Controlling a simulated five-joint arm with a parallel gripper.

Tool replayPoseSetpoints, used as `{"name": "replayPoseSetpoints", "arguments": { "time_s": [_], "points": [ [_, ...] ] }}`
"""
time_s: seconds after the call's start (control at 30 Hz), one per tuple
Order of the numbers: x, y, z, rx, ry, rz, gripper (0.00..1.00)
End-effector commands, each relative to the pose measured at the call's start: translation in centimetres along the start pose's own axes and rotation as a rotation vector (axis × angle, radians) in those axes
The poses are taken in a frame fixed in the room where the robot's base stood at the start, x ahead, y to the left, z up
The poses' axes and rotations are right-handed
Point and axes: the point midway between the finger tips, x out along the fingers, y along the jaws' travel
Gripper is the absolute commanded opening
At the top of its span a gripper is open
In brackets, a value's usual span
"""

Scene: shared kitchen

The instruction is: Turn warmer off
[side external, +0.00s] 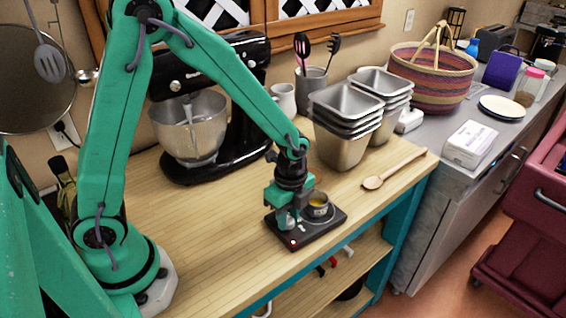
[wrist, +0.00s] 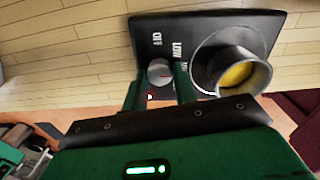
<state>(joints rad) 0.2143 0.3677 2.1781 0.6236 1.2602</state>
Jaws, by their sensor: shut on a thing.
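The warmer (side external: 335,217) is a flat black unit near the front edge of the wooden counter; its dark top (wrist: 215,24) fills the upper middle of the wrist view. My gripper (side external: 285,224) is down at its left part. In the wrist view its two fingers (wrist: 160,88) are shut on the round grey knob (wrist: 159,70). A red light (side external: 293,242) is lit by the knob. A metal cup (side external: 318,203) with yellow contents stands on the plate, right of my fingers.
A wooden spoon (side external: 374,182) lies right of the warmer. Stacked metal tins (side external: 345,140) stand behind it, and a black stand mixer (side external: 240,120) with a steel bowl stands behind left. The counter (side external: 215,235) left of the warmer is clear.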

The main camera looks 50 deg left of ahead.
Motion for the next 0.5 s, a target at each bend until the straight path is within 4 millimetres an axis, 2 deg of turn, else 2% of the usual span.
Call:
{"name": "replayPoseSetpoints", "arguments": {
  "time_s": [0.27,0.5],
  "points": [
    [-0.03,-0.01,0.02,-0.072,0.000,0.000,0.05],
    [-0.02,-0.03,0.04,-0.222,0.001,-0.002,0.05]
  ]
}}
